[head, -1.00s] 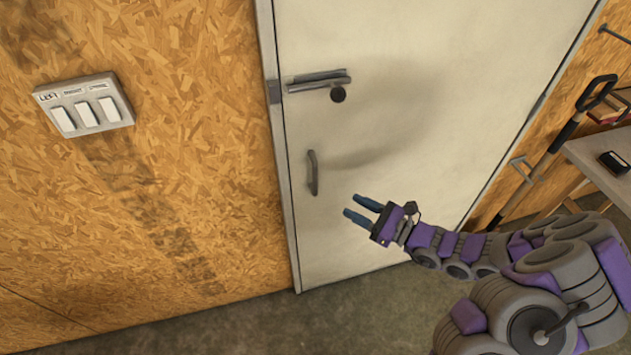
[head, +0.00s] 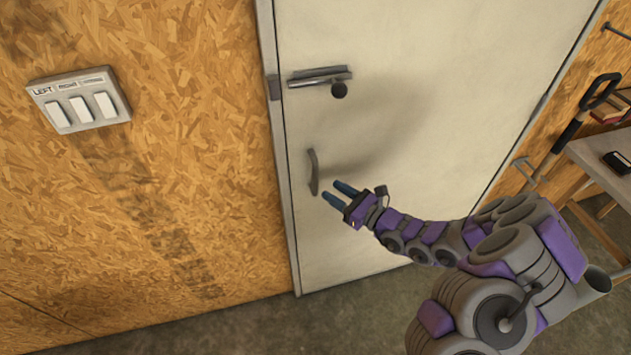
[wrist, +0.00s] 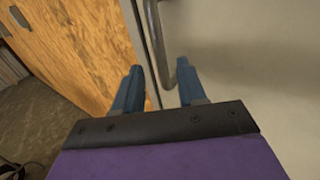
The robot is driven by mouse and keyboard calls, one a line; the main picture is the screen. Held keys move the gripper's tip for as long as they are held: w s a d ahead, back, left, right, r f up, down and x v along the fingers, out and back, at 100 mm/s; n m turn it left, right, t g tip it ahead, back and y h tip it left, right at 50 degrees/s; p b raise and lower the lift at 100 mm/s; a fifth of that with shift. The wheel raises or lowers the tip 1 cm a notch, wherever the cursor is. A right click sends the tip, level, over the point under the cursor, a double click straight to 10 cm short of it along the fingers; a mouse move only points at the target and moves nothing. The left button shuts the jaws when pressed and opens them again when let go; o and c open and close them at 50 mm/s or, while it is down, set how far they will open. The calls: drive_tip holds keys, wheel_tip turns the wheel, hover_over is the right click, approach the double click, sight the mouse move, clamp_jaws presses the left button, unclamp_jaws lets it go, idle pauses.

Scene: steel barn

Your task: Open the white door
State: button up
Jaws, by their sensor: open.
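The white door (head: 400,110) stands shut in its frame in the head view. It has a lever handle with a round knob (head: 320,78) near the top left and a grey vertical pull handle (head: 313,172) lower on its left side. My gripper (head: 334,192) is open just right of and below the pull handle. In the wrist view, the open blue fingers (wrist: 158,88) point toward the door, and the pull handle (wrist: 156,40) shows between and beyond their tips. I cannot tell whether a finger touches it. Nothing is held.
An orange chipboard wall (head: 150,180) with a white switch panel (head: 78,100) is left of the door. At right stand a long-handled tool (head: 570,128) and a table (head: 605,165) with a small dark object. Bare floor (head: 250,325) lies below.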

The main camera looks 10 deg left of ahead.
sight(315, 180)
drive_tip(key=b+x, duration=0.1)
drive_tip(key=x, duration=0.6)
drive_tip(key=shift+w+a, duration=0.2)
drive_tip(key=shift+a, duration=0.1)
drive_tip(key=shift+c, duration=0.2)
clamp_jaws()
